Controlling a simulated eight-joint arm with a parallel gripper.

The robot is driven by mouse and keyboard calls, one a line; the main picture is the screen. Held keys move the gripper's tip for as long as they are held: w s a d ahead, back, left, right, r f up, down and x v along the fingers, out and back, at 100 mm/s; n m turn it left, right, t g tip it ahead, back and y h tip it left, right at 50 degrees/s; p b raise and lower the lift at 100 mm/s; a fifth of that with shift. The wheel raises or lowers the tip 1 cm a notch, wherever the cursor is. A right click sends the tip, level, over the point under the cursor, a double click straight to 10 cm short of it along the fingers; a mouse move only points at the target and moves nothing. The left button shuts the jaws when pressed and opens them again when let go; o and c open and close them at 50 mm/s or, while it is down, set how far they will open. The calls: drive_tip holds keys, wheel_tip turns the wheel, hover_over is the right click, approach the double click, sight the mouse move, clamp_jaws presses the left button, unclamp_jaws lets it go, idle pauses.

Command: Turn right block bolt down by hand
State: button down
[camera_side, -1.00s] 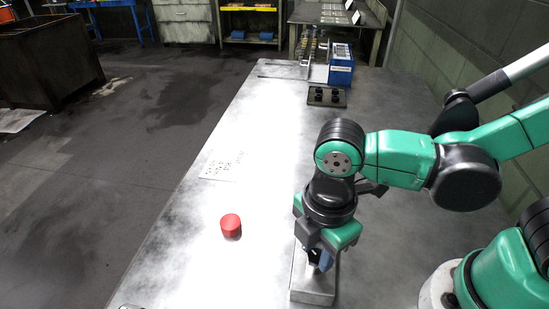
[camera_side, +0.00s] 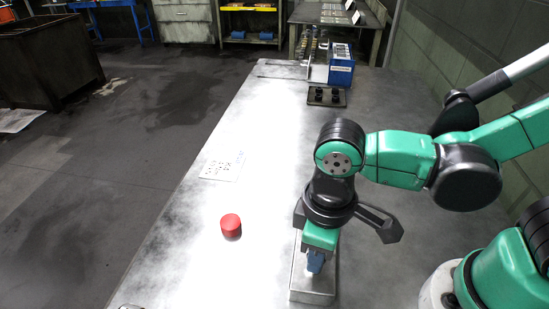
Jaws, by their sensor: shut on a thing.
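A grey metal block (camera_side: 312,288) lies on the table near the front, below my arm. My gripper (camera_side: 315,265) points straight down over the block, with its blue fingertips close to the block's top. I see the fingers edge-on, one in front of the other. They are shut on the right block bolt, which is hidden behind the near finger. How far the bolt sits in the block cannot be seen.
A red cylinder (camera_side: 231,226) stands on the table left of the block. A printed sheet (camera_side: 222,166) lies farther back. A dark tray with black pieces (camera_side: 326,96) and a blue box (camera_side: 341,68) stand at the far end. The table's left side is largely clear.

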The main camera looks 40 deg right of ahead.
drive_tip(key=m, duration=0.4)
drive_tip(key=shift+m, duration=0.4)
drive_tip(key=m, duration=0.4)
drive_tip(key=shift+m, duration=0.3)
drive_tip(key=c, duration=0.6)
unclamp_jaws()
drive_tip(key=shift+o, duration=0.2)
drive_tip(key=shift+r, duration=0.15)
drive_tip(key=shift+r, duration=2.7)
